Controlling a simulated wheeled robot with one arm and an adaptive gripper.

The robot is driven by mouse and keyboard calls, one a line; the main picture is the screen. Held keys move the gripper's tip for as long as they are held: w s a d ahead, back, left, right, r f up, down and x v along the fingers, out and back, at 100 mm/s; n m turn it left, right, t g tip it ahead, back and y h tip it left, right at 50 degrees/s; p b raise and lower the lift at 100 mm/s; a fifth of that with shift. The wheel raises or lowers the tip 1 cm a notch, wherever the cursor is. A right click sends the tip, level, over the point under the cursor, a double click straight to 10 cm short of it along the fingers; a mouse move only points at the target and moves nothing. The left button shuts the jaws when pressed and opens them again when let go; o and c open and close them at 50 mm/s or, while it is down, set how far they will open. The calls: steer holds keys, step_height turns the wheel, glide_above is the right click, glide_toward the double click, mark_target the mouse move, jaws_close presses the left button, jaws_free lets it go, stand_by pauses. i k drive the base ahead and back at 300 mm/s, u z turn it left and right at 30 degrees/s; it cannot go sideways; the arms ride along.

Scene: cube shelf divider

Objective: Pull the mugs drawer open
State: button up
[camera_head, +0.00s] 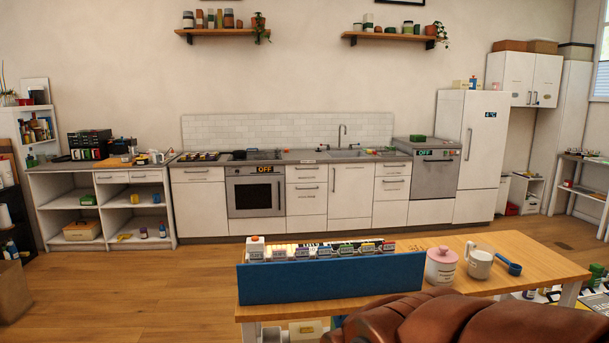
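Several white drawers with dark bar handles are in the kitchen counter along the back wall. One stack (306,173) is right of the oven, another (393,169) is left of the dishwasher. A wide drawer (197,174) is left of the oven. Two small drawers (111,176) (146,175) sit under the left worktop. All look shut. Their labels are too small to read, so I cannot tell which is the mugs drawer. My gripper is not in view; only a brown-orange part, seemingly mine, shows at the bottom edge.
A wooden table (520,265) with a blue divider (330,279), a pink-lidded jar (441,266) and a white mug (480,264) stands close in front. Open wooden floor (130,285) lies left of it, up to the counter. A fridge (473,155) is at right.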

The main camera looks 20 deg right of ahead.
mark_target(299, 173)
steer(key=u, duration=0.85)
steer(key=i, duration=3.75)
steer(key=z, duration=2.25)
steer(key=i, duration=4.65)
steer(key=z, duration=0.15)
